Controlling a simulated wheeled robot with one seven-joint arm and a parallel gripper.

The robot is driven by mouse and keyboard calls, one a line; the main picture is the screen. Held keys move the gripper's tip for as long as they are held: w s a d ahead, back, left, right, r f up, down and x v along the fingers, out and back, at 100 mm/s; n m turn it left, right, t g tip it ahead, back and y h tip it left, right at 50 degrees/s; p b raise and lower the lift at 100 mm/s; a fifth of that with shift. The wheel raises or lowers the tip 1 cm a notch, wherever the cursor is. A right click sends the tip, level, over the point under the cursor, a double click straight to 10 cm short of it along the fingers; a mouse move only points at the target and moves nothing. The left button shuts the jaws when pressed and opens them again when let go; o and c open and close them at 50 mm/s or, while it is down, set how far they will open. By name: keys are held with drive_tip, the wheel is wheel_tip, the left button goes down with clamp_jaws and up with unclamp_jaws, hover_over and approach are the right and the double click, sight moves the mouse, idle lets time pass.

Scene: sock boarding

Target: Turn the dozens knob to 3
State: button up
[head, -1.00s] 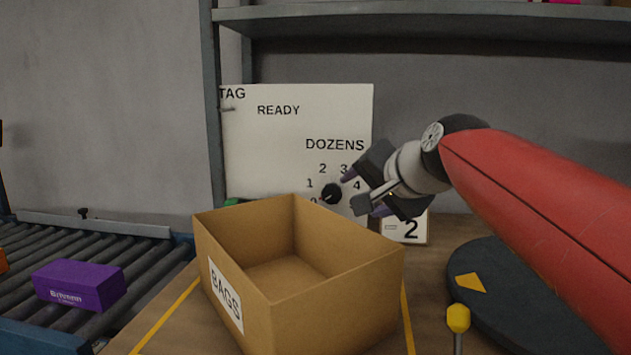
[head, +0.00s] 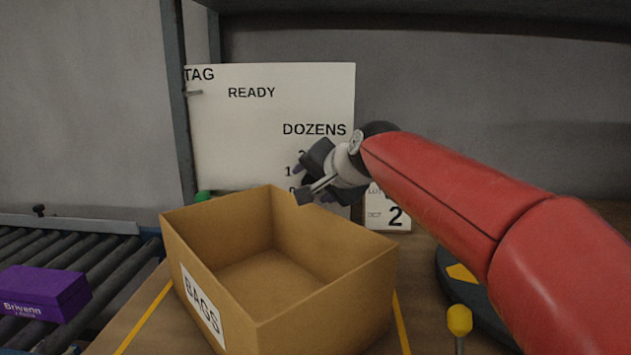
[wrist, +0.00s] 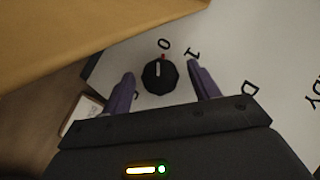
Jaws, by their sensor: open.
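The dozens knob (wrist: 160,76) is a black faceted dial on the white panel (head: 270,110). In the wrist view its pale pointer line with a red tip faces the 0 mark (wrist: 164,45). The 1 mark (wrist: 193,53) is beside it, and the other numbers are mostly hidden. My gripper (wrist: 160,69) is open, with one purple finger on each side of the knob and gaps showing between. In the head view my gripper (head: 301,183) is in front of the dial and hides the knob and most of the numbers.
An open cardboard box (head: 215,265) labelled BAGS stands just in front of the panel, its edge close to my gripper. A purple box (head: 45,290) lies on the roller conveyor (head: 85,255) at left.

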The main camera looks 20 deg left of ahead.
drive_tip(key=shift+c, duration=0.2)
drive_tip(key=c, duration=0.9)
drive_tip(key=m+y+b, duration=0.1)
drive_tip(key=b, duration=0.3)
drive_tip(key=m+y+b, duration=0.1)
drive_tip(key=y+b, duration=0.1)
drive_tip(key=b, duration=0.3)
drive_tip(key=shift+d+f+m, duration=0.1)
drive_tip(key=shift+f+m, duration=0.1)
drive_tip(key=shift+m, duration=0.1)
drive_tip(key=shift+c, duration=0.2)
drive_tip(key=o, duration=1)
